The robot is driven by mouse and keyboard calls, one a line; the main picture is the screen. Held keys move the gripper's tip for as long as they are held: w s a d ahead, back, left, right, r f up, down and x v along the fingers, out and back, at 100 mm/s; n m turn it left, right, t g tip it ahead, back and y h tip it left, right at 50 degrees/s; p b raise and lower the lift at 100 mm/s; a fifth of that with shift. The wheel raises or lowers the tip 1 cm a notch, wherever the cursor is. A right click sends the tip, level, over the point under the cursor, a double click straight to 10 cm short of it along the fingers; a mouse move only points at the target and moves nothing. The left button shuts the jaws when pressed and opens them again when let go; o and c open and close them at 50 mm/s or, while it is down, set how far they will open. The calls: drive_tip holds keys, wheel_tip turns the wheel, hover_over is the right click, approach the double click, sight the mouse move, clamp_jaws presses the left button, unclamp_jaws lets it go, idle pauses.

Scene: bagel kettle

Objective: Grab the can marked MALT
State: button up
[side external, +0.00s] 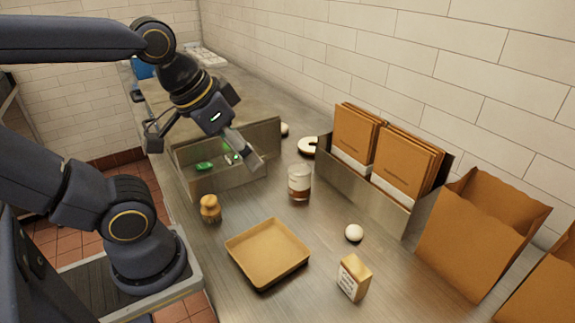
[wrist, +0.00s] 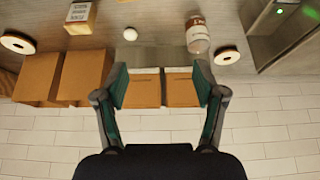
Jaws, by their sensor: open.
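A small clear container (side external: 299,183) with amber-brown contents and a white label band stands upright on the steel counter, right of an open metal bin. It also shows in the wrist view (wrist: 198,38), beyond one finger; its lettering is too small to read. No other can shows clearly, and I cannot read MALT on anything. My gripper (side external: 205,155) is above the bin, left of and higher than the container, not touching it. In the wrist view my gripper (wrist: 160,85) is open, its fingers wide apart and nothing held between them.
A metal rack (side external: 370,195) with brown packets stands along the wall, beside brown paper bags (side external: 478,235).

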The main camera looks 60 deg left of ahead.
drive_tip(key=o, duration=0.3)
drive_tip(key=shift+o, duration=0.2)
wheel_tip(320, 180, up, 3)
drive_tip(key=w+m, duration=0.1)
drive_tip(key=w, duration=0.1)
drive_tip(key=g, duration=0.5)
hover_over(298, 169)
wheel_tip(298, 169, down, 8)
drive_tip(key=shift+m+g, duration=0.3)
wheel_tip(298, 169, down, 13)
drive_tip(key=shift+r, duration=0.15)
drive_tip(key=shift+w+f, duration=0.15)
drive_tip(key=shift+f, duration=1.35)
drive_tip(key=shift+w+f, duration=0.1)
drive_tip(key=shift+f, duration=1.35)
